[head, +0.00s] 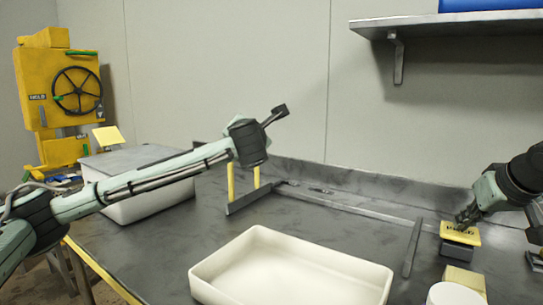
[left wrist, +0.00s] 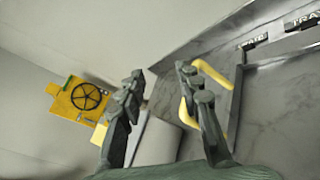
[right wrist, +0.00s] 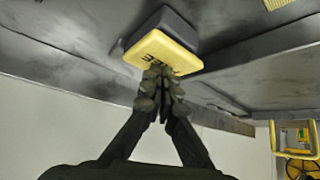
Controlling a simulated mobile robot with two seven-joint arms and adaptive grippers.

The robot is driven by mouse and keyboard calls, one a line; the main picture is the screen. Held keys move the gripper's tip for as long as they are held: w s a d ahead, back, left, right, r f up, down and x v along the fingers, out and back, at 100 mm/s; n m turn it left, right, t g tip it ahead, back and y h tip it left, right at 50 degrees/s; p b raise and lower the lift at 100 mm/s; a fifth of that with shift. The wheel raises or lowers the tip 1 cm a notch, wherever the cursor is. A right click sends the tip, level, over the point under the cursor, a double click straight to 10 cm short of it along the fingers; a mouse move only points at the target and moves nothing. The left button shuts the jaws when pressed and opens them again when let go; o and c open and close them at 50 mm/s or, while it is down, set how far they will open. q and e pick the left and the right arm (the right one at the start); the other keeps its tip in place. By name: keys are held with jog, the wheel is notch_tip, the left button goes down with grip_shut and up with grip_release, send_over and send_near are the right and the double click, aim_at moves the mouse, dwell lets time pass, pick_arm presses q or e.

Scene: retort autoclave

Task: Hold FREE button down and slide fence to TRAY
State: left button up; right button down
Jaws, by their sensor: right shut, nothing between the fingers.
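The FREE button is a yellow square cap (head: 462,238) on a dark block at the right of the bench. My right gripper (head: 465,217) is shut and empty, its fingertips at the cap; the right wrist view shows them against the button's edge (right wrist: 165,52). I cannot tell how far it is pressed. The fence (head: 249,201) is a dark plate with a yellow handle (head: 255,177), at the left end of a rail. My left gripper (head: 279,113) is above the handle in the head view. In the left wrist view its fingers (left wrist: 158,84) are apart, with the handle (left wrist: 186,112) partly behind the right finger.
The TRAY label (left wrist: 304,20) shows beside another dark label near the rail. A cream tray (head: 340,267) stands at the bench front. A dark bar (head: 412,248) lies left of the button. A pale bin (head: 150,207) is at left; a shelf (head: 460,25) hangs above right.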

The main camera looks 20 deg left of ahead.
pick_arm(q)
jog(key=s+d+f+m, duration=0.2)
jog(key=s+f+m, duration=0.2)
jog(key=f+m, duration=0.25)
jog(key=shift+m+g+y, duration=0.35)
jog(key=shift+g+y, duration=0.05)
jog(key=x, duration=1.1)
jog(key=shift+w+r, duration=0.1)
jog(key=shift+w, duration=0.3)
grip_shut()
